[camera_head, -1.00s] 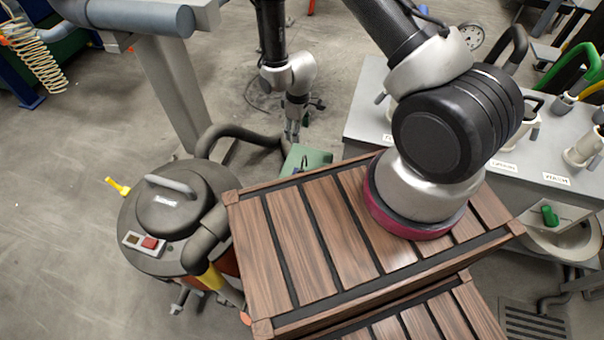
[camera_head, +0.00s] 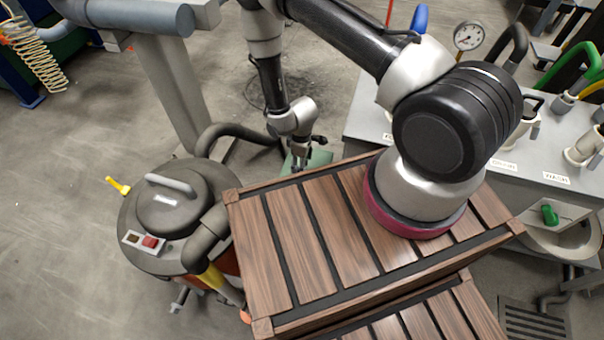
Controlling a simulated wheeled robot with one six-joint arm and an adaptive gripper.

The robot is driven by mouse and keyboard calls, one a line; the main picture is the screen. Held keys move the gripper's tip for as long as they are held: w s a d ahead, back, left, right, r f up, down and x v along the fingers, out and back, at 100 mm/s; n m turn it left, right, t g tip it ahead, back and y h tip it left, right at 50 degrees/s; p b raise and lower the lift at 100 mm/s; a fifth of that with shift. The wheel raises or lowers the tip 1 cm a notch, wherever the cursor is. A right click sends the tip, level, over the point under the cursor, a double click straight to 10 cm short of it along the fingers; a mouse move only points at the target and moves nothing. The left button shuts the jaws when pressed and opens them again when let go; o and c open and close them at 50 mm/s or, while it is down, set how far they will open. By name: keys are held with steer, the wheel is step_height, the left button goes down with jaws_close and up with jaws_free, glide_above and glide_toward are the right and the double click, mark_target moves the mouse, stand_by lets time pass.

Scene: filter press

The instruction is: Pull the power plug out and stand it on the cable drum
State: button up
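My gripper (camera_head: 300,163) points down, just past the far edge of my slatted wooden deck. It is small and dark here, and I cannot tell whether its fingers are open or shut or hold anything. A green box-like object (camera_head: 319,159) is right behind and beside the fingers, partly hidden by them and the deck. Whether they touch is unclear. I cannot make out the power plug. I cannot identify the cable drum for certain. A thin dark cable (camera_head: 254,101) lies in loops on the floor behind my arm.
A round grey vacuum-like machine (camera_head: 172,215) with a red switch stands left of my deck, its dark hose (camera_head: 230,133) running behind. A grey post (camera_head: 168,90) stands behind it. A grey bench (camera_head: 365,105) with a gauge (camera_head: 468,37) and handles is at right. Floor at far left is mostly clear.

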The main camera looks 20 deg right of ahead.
steer(key=shift+f, duration=3.6)
jaws_close()
steer(key=shift+r, duration=3.05)
